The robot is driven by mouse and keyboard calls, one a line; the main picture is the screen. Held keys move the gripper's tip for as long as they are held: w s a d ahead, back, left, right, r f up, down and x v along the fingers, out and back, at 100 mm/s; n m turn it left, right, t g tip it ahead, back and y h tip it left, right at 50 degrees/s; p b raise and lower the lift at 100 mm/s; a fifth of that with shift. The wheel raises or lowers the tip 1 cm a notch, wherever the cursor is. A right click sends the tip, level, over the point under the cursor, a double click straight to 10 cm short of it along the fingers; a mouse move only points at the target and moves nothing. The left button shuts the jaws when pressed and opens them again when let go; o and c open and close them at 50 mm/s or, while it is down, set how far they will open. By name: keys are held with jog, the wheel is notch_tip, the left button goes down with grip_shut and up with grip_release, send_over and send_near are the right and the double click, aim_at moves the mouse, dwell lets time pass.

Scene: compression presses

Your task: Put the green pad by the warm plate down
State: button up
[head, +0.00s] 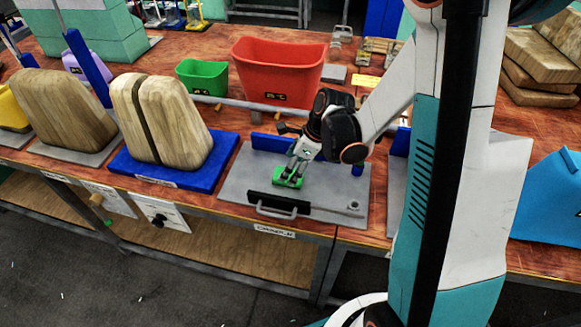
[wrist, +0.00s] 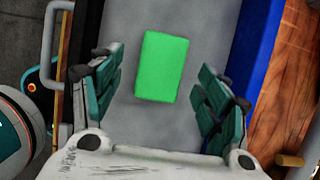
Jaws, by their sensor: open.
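The green pad (head: 288,177) lies on a grey metal plate (head: 237,182) on the workbench. My gripper (head: 293,168) is right above the pad, with its fingertips close to it in the head view. In the wrist view the green pad (wrist: 162,67) lies flat on the grey surface, beyond the fingertips. I cannot tell from the head view whether the fingertips touch the pad.
The plate has a black bar with a handle (head: 277,206) at its front and a blue block (head: 272,143) at its back. A wooden press on a blue base (head: 173,176) stands to the left. Red (head: 279,72) and green (head: 202,77) bins stand behind.

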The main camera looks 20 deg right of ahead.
jog(key=a+p+v, duration=0.1)
jog(key=p+v, duration=0.2)
jog(key=v, duration=0.7)
jog(key=shift+w+r, duration=0.1)
jog(key=shift+w, duration=0.05)
jog(key=s+a+r+n+t+h, duration=0.1)
jog(key=s+r+n+t+h, duration=0.1)
jog(key=s+r+n, duration=0.5)
jog(key=s+a+r+n+t+h, duration=0.1)
jog(key=s+r+n, duration=0.6)
jog(key=n, duration=1)
jog(key=shift+s+a+r+n+t+h, duration=0.35)
jog(key=shift+a+r+t, duration=0.25)
jog(key=shift+t, duration=0.2)
jog(key=shift+o, duration=0.5)
jog(key=shift+w, duration=0.1)
